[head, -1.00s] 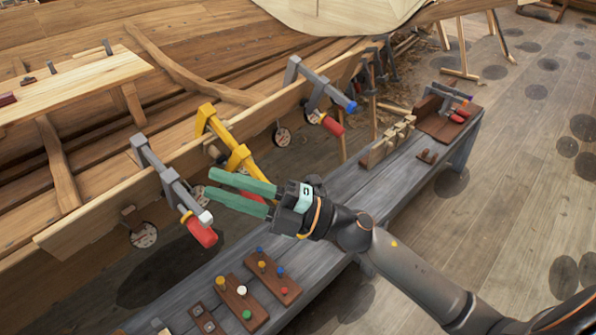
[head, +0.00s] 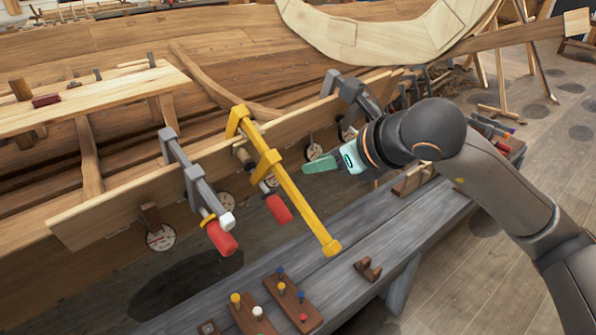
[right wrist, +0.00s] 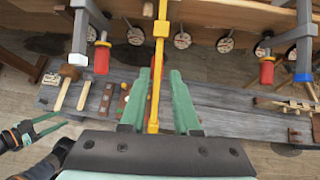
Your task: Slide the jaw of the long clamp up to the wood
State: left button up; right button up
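The long yellow clamp (head: 300,208) hooks over the edge of the hull plank (head: 118,203), and its bar slants down toward the bench. Its sliding jaw (head: 266,164) sits partway along the bar, with a red handle (head: 279,208) below; I cannot tell the exact gap to the wood. My right gripper (head: 312,166) is just right of the bar in the head view, with one finger mostly visible. In the right wrist view its green fingers (right wrist: 160,98) are apart, with the yellow bar (right wrist: 155,108) between them in the picture. My left gripper (right wrist: 42,130) shows only there, fingers apart and empty.
Grey clamps with red handles hold the plank at left (head: 188,172) and right (head: 352,92). The grey bench (head: 345,235) below carries wooden blocks with coloured pegs (head: 290,298) and a small brown block (head: 368,268).

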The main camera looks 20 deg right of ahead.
aim_at(274, 157)
jog(key=b+x, duration=0.3)
jog(key=x, duration=0.7)
jog(key=shift+a+f+b, duration=0.1)
jog(key=shift+f+b, duration=0.15)
jog(key=shift+b, duration=0.1)
jog(key=shift+b+x, duration=0.45)
jog(key=shift+x, duration=0.5)
pick_arm(q)
jog(key=f, duration=0.2)
jog(key=d+f, duration=0.1)
jog(key=shift+w+d, duration=0.1)
jog(key=shift+w, duration=0.3)
pick_arm(e)
jog(key=shift+w, duration=0.25)
pick_arm(q)
jog(key=shift+s, duration=0.1)
jog(key=shift+s+f, duration=0.2)
jog(key=shift+s, duration=0.05)
pick_arm(e)
jog(key=shift+c, duration=0.4)
pick_arm(q)
jog(key=shift+w+r, duration=0.1)
jog(key=shift+r, duration=0.1)
pick_arm(e)
jog(key=shift+w+a+r, duration=0.3)
jog(key=shift+w+a, duration=0.1)
jog(key=shift+w, duration=0.3)
